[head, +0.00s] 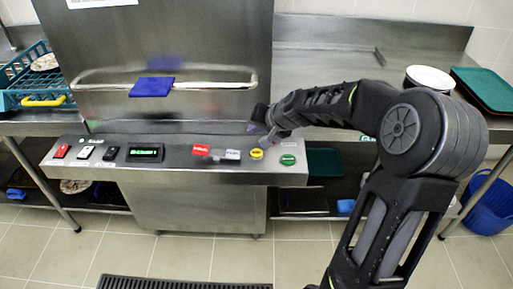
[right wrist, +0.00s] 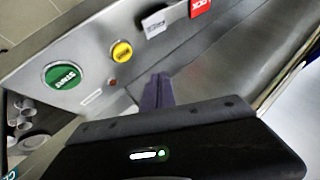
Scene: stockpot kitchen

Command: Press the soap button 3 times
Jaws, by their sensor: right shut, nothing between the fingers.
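A yellow round button (head: 256,154) sits on the front control panel (head: 200,172), between a grey label and a green START button (head: 288,160). Its lettering is too small to read for sure. In the right wrist view the yellow button (right wrist: 122,52) is above and left of my fingers, with the green button (right wrist: 62,75) further left. My right gripper (head: 268,138) is shut and empty. It is close to the panel, just above the yellow button in the head view; its fingertips (right wrist: 157,90) appear apart from the button. My left gripper is out of view.
A steel hood with a long handle (head: 210,85) and a blue cloth (head: 152,87) stands behind the panel. Red (head: 201,150) and grey (head: 232,155) labelled pieces lie left of the yellow button. A display (head: 145,153) and several switches are further left.

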